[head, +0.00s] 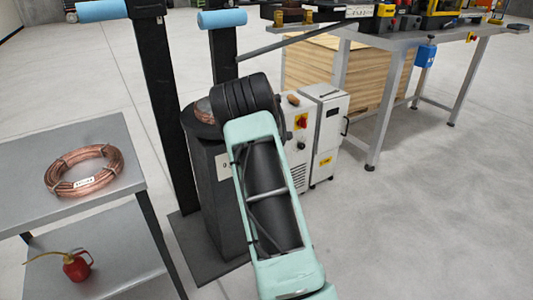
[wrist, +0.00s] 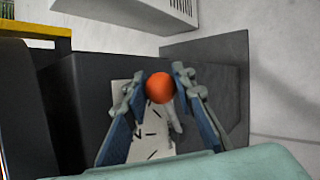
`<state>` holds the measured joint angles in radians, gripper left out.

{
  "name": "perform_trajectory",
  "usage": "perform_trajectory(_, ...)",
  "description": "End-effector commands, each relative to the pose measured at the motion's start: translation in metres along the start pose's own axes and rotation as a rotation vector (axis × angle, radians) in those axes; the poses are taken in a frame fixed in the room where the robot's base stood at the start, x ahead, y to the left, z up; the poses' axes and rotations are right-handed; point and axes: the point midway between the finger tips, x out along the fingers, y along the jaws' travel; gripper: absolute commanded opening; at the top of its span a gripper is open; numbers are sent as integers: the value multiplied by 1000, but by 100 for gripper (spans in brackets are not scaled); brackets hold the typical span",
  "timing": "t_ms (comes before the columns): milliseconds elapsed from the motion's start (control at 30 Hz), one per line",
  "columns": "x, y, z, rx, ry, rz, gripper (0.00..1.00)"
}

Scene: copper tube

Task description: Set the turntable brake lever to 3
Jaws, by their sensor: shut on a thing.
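In the wrist view my gripper (wrist: 159,85) has its two fingers closed around the orange ball knob (wrist: 160,88) of the brake lever. The grey lever shaft (wrist: 175,128) shows partly behind the knob. A pale dial plate (wrist: 150,143) with black tick marks lies behind it on the dark turntable stand. Any numbers are hidden or too small to read, so I cannot tell the lever's setting. In the head view the dark turntable stand (head: 226,205) is left of my arm, with copper coil (head: 204,112) partly visible on top. My gripper is hidden there behind my arm.
A grey cart (head: 95,143) at left holds a copper coil (head: 84,171) above and a red oil can (head: 76,265) below. Black posts with blue rollers (head: 222,19) stand behind the stand. A white cabinet (head: 327,130) and workbench (head: 400,38) are at right.

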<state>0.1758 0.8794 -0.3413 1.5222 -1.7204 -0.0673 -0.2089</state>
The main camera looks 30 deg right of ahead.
Motion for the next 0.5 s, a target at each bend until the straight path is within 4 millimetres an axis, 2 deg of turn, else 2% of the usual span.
perform_trajectory(167,1,-2,-3,1,5,-2,0)
perform_trajectory(200,1,-2,-3,1,5,-2,27)
perform_trajectory(233,1,-2,-3,1,4,-2,31)
perform_trajectory(500,0,-1,-1,0,1,-2,32)
